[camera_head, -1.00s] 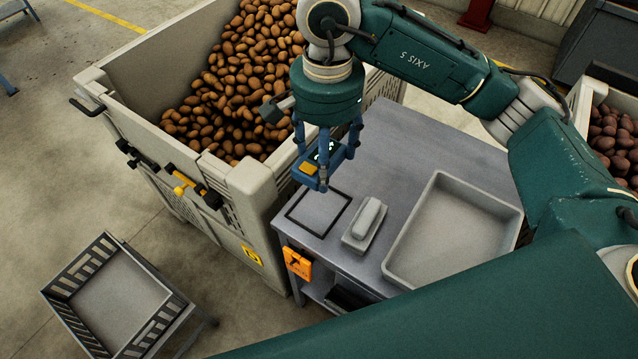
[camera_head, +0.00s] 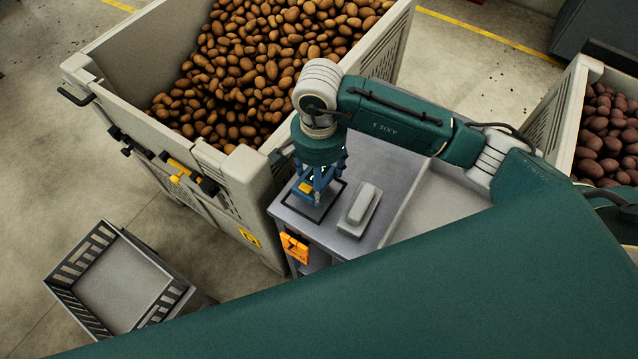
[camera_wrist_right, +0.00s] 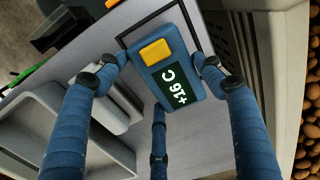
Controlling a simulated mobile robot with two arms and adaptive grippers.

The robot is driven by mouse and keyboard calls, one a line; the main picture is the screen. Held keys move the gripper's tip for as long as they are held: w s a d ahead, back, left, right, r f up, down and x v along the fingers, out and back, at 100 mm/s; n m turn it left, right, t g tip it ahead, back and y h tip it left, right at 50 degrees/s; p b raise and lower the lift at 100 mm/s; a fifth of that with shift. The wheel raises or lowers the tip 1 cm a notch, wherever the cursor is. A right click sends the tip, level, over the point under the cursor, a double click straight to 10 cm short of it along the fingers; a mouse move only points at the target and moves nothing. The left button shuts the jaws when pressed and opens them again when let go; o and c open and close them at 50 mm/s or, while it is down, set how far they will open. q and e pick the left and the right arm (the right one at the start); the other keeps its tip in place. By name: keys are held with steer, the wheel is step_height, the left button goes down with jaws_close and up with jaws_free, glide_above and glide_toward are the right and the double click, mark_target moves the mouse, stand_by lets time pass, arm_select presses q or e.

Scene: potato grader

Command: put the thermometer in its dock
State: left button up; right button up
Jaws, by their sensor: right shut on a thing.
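The thermometer is a blue block with an orange button and a lit "+16 C" display; it shows in the right wrist view (camera_wrist_right: 178,88) and partly in the head view (camera_head: 304,187). My right gripper (camera_head: 318,192) is shut on it, with blue fingers at its sides in the right wrist view (camera_wrist_right: 163,64). It is low over a black-outlined square (camera_head: 333,204) on the grey table; whether it touches the surface I cannot tell. My left gripper is out of view.
A pale block in a shallow holder (camera_head: 363,208) sits right of the square. A grey tray (camera_head: 408,215) lies farther right. An orange box (camera_head: 294,247) hangs on the table edge. A potato bin (camera_head: 240,175) stands close on the left.

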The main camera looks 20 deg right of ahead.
step_height(320, 180, down, 4)
steer(key=shift+r+p, duration=0.2)
steer(key=shift+p, duration=0.2)
steer(key=shift+f, duration=0.5)
steer(key=o, duration=1.2)
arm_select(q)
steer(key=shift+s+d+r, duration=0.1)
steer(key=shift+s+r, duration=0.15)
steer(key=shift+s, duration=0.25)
